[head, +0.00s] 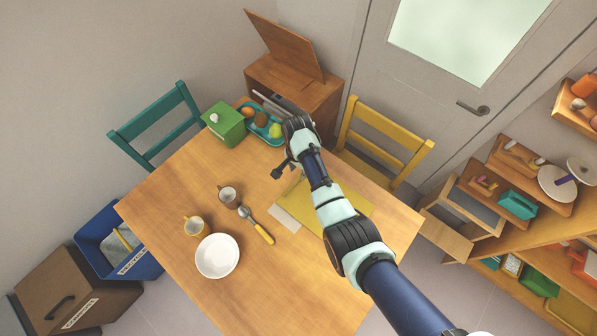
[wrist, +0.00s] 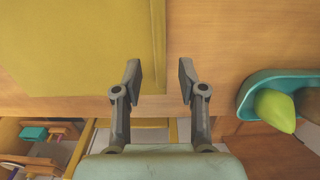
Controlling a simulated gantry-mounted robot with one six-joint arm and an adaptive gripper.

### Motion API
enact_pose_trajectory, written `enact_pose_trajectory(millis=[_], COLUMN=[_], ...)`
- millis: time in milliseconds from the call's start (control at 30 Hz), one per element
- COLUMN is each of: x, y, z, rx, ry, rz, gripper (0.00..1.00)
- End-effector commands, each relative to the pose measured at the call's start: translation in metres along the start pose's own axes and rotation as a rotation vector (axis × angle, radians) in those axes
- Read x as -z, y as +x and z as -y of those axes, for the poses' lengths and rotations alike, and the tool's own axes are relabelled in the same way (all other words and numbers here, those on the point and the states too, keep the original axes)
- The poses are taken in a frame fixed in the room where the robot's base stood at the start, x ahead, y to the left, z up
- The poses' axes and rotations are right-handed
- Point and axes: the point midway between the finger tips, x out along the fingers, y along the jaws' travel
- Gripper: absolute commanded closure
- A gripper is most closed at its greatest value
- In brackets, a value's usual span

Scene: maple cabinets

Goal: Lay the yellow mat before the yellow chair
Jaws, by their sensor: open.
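The yellow mat (head: 297,204) lies flat on the wooden table, partly hidden by my arm in the head view. In the wrist view the mat (wrist: 75,45) fills the upper left, its near edge close to the table edge. The yellow chair (head: 388,128) stands at the table's upper right side; parts of it (wrist: 173,131) show behind my gripper in the wrist view. In the head view my gripper (head: 283,170) is left of the chair.
A teal tray (head: 258,122) with fruit, a green box (head: 227,124) and a wooden box with raised lid (head: 295,80) are near my gripper.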

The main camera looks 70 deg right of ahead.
Motion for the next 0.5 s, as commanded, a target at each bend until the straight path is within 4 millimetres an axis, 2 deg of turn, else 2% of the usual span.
enact_pose_trajectory(millis=[33, 200, 333, 500], x=[0.000, 0.000, 0.000, 0.000], y=[-0.016, -0.053, -0.070, -0.076], z=[0.001, 0.001, 0.000, 0.000], rx=[0.004, 0.003, 0.001, -0.001], ry=[0.000, 0.000, 0.000, 0.000], rz=[-0.002, -0.002, -0.001, 0.001], gripper=[0.59, 0.59, 0.59, 0.59])
